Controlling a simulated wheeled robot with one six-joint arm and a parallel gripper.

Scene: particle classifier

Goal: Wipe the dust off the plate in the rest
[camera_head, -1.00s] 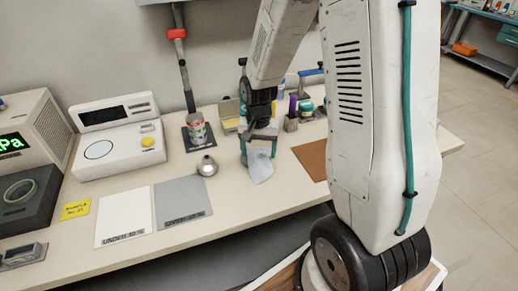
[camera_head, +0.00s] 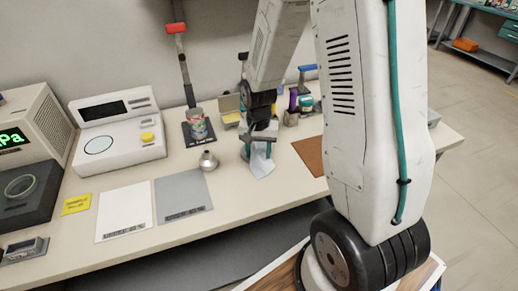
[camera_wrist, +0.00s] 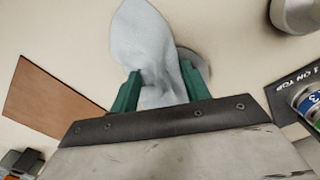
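A pale blue cloth (camera_head: 262,164) is under my gripper (camera_head: 259,147) near the middle of the bench. In the wrist view the cloth (camera_wrist: 148,50) is bunched between the two green fingers of my gripper (camera_wrist: 160,72), which touch it on both sides. A grey round base (camera_wrist: 196,62) shows partly behind the cloth. A small grey metal holder (camera_head: 24,250) lies at the bench's far left front; I cannot tell whether it is the rest with the plate, and no dust can be made out.
A white sheet (camera_head: 124,209) and a grey sheet (camera_head: 183,197) lie left of the cloth. A metal flask (camera_head: 208,161) and a can (camera_head: 197,126) stand close by. A brown mat (camera_head: 309,154) lies to the right. A white instrument (camera_head: 119,147) stands at the back left.

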